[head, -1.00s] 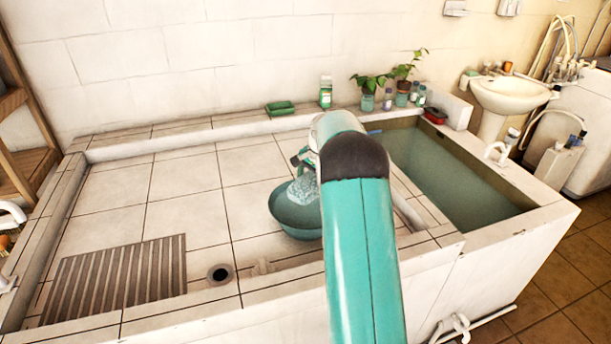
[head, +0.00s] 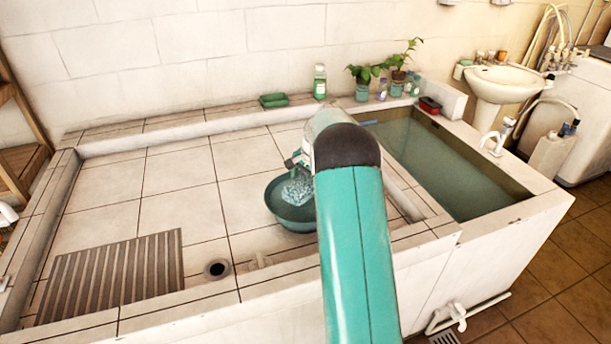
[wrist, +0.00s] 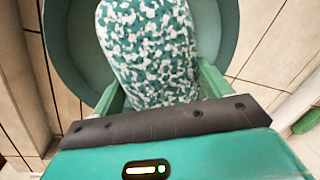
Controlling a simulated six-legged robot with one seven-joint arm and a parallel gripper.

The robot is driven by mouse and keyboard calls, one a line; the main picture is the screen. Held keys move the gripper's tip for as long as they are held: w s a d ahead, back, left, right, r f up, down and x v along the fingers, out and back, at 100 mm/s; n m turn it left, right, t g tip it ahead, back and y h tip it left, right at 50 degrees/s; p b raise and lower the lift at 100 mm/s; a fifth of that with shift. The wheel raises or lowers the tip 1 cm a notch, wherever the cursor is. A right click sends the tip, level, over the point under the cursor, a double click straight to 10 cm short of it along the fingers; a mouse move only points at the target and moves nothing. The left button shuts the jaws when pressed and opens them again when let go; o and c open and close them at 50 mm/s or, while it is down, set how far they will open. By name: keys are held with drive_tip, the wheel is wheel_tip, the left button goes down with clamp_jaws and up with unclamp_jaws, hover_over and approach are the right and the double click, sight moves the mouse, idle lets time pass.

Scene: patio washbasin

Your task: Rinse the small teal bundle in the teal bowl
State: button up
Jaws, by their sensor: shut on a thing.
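The teal bowl (head: 292,217) stands on the tiled basin floor, just left of my arm in the head view. The small teal bundle, speckled with white, (head: 297,190) hangs at the bowl's mouth. In the wrist view the bundle (wrist: 150,50) fills the space between my fingers, with the bowl's rim (wrist: 62,45) curving around behind it. My gripper (wrist: 155,95) is shut on the bundle. In the head view my gripper (head: 298,165) is partly hidden by my arm. I cannot tell whether the bundle touches the bowl or any water in it.
A water-filled trough (head: 440,165) lies to the right behind a low wall. A slatted grate (head: 110,278) and a drain hole (head: 217,269) are at the front left. A green soap dish (head: 274,100), a bottle (head: 320,82) and potted plants (head: 365,85) line the back ledge.

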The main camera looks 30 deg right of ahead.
drive_tip(key=shift+s+d+x, duration=0.1)
drive_tip(key=shift+s+x, duration=0.1)
drive_tip(key=shift+x, duration=1.1)
drive_tip(key=shift+s+d+x, duration=0.1)
drive_tip(key=shift+s+x, duration=0.1)
drive_tip(key=shift+x, duration=1.05)
drive_tip(key=shift+s+d+x, duration=0.1)
drive_tip(key=shift+s+x, duration=0.15)
drive_tip(key=shift+x, duration=1.05)
drive_tip(key=shift+f, duration=0.15)
drive_tip(key=shift+s+d, duration=0.25)
drive_tip(key=shift+s, duration=0.45)
drive_tip(key=shift+s+d, duration=0.2)
drive_tip(key=shift+s, duration=0.5)
hover_over(299, 209)
drive_tip(key=shift+s+d, duration=0.3)
drive_tip(key=shift+s, duration=0.65)
drive_tip(key=shift+s+d, duration=0.35)
drive_tip(key=shift+s, duration=0.6)
drive_tip(key=shift+s+d, duration=0.3)
drive_tip(key=shift+s, duration=0.65)
drive_tip(key=shift+w+a, duration=0.35)
drive_tip(key=shift+w, duration=0.6)
drive_tip(key=shift+w+a, duration=0.3)
drive_tip(key=shift+w, duration=0.65)
drive_tip(key=shift+w+a, duration=0.35)
drive_tip(key=shift+w, duration=0.6)
drive_tip(key=shift+s, duration=0.1)
